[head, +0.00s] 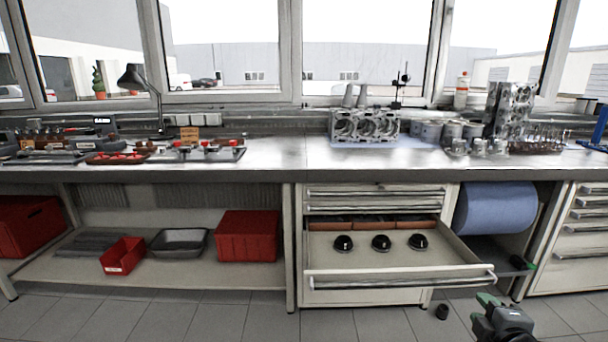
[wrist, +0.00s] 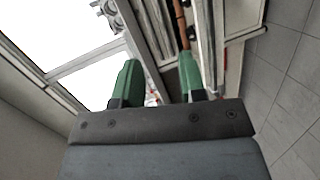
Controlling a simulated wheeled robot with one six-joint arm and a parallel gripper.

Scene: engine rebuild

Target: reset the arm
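My gripper (head: 486,308) is at the lower right of the head view, in front of the bench and to the right of the open drawer's front. In the wrist view my gripper (wrist: 157,78) shows two green fingers set apart, with nothing held between them. Only part of my arm shows in the head view. The wrist view is tilted, with the window at left and the bench edge and floor to the right.
An open drawer (head: 450,264) juts out with three black round parts (head: 381,243) inside. A small dark object (head: 442,312) appears on the floor near my gripper. A blue roll (head: 496,207) hangs under the bench. An engine block (head: 364,126) stands on the benchtop. Floor at lower left is clear.

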